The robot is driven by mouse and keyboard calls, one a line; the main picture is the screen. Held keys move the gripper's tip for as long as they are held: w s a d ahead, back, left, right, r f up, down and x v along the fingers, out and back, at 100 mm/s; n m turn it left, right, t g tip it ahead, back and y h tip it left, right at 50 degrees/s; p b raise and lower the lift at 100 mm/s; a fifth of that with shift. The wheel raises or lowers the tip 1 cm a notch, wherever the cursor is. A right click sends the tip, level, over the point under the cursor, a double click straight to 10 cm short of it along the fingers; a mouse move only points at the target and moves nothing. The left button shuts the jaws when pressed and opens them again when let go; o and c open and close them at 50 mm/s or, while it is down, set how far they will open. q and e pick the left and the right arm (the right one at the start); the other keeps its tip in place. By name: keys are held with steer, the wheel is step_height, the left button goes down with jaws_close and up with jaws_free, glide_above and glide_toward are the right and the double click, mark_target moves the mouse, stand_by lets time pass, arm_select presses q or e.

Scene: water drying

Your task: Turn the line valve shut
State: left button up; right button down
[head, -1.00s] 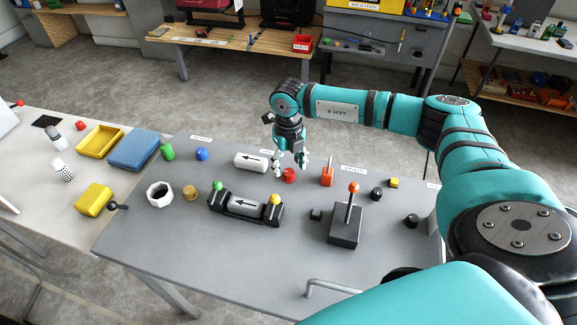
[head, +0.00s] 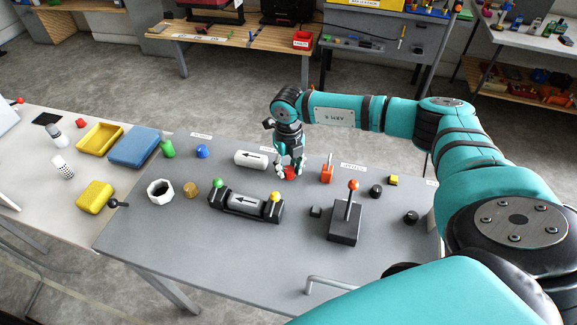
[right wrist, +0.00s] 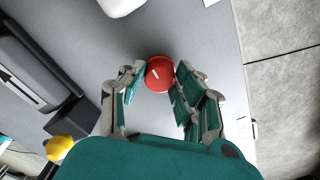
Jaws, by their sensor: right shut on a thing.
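The red round valve knob (head: 290,173) stands on the grey table, right of a white cylinder with a black arrow. In the right wrist view the knob (right wrist: 160,73) shows a short white mark, lying diagonally on its top. My right gripper (head: 291,168) is down at the knob from above, with its fingers shut on it. In the right wrist view the gripper's fingers (right wrist: 159,83) stand on both sides of the knob. The knob's base is mostly hidden by the fingers. My left gripper is not in view.
The white arrow cylinder (head: 251,159) is close on the left. An orange lever (head: 327,170) is close on the right. A black box with an orange-topped stick (head: 345,228) and a grey arrow cylinder in black holders (head: 243,203) stand nearer. The table's front left is clear.

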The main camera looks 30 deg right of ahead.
steer(key=n+b, duration=0.3)
steer(key=shift+f+n, duration=0.15)
steer(key=shift+n, duration=0.25)
steer(key=n+b, duration=0.3)
steer(key=n, duration=0.2)
steer(key=n+b, duration=0.3)
steer(key=n, duration=0.1)
steer(key=shift+n, duration=0.4)
steer(key=n+b, duration=0.2)
steer(key=n, duration=0.2)
steer(key=shift+r, duration=0.2)
steer(key=shift+n+b, duration=0.3)
steer(key=shift+b, duration=0.05)
steer(key=c, duration=0.9)
jaws_free()
steer(key=shift+c, duration=0.2)
